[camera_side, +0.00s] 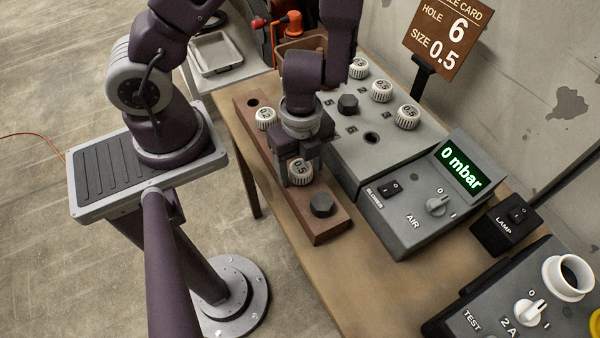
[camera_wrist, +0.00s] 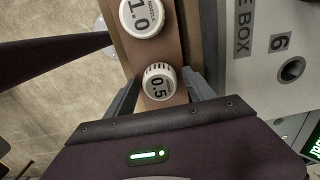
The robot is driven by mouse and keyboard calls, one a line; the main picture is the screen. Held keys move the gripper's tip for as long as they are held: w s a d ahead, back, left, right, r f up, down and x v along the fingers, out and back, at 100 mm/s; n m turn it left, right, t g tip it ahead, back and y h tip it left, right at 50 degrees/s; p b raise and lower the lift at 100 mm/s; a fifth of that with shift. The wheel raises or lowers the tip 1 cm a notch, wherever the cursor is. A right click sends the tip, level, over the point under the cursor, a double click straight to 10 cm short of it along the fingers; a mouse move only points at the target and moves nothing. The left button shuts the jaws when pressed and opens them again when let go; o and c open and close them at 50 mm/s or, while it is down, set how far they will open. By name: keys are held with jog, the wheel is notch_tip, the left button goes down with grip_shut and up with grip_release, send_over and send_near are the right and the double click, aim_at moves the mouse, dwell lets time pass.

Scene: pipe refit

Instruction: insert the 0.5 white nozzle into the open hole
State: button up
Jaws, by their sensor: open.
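The white nozzle marked 0.5 (camera_side: 300,172) stands upright on the brown wooden rack, and it also shows in the wrist view (camera_wrist: 159,82). My gripper (camera_side: 298,165) is above the rack at this nozzle. In the wrist view my gripper (camera_wrist: 160,92) has its two fingers apart, one on each side of the nozzle; contact cannot be told. The open hole (camera_side: 372,138) is a dark round opening in the grey nozzle box; in the wrist view the hole (camera_wrist: 292,69) is beside the label 6.
The rack (camera_side: 318,226) also holds a white nozzle (camera_side: 265,118), marked 1.0 in the wrist view (camera_wrist: 143,14), and a black plug (camera_side: 322,204). White nozzles and a black plug (camera_side: 347,103) sit in the box (camera_side: 400,150). A card (camera_side: 448,40) reads hole 6, size 0.5. The display (camera_side: 461,170) reads 0 mbar.

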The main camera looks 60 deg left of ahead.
jog(key=shift+c, duration=0.4)
grip_shut()
notch_tip(320, 180, up, 6)
jog(key=shift+w+r, duration=0.1)
jog(key=shift+r, duration=0.05)
jog(key=w+a+r+n+t+y, duration=0.1)
jog(key=a+r+n+t+y, duration=0.15)
jog(key=a+r+n, duration=0.6)
jog(key=w+d+f+n+g+h, duration=0.1)
jog(key=w+d+f+n, duration=0.1)
jog(key=w+d+n, duration=0.2)
jog(key=w+d+f+n+g+h, duration=0.1)
jog(key=w+d+n, duration=0.4)
jog(key=w, duration=0.6)
jog(key=shift+w+d+f+h, duration=0.15)
jog(key=shift+d+f+h, duration=0.15)
jog(key=shift+f, duration=0.25)
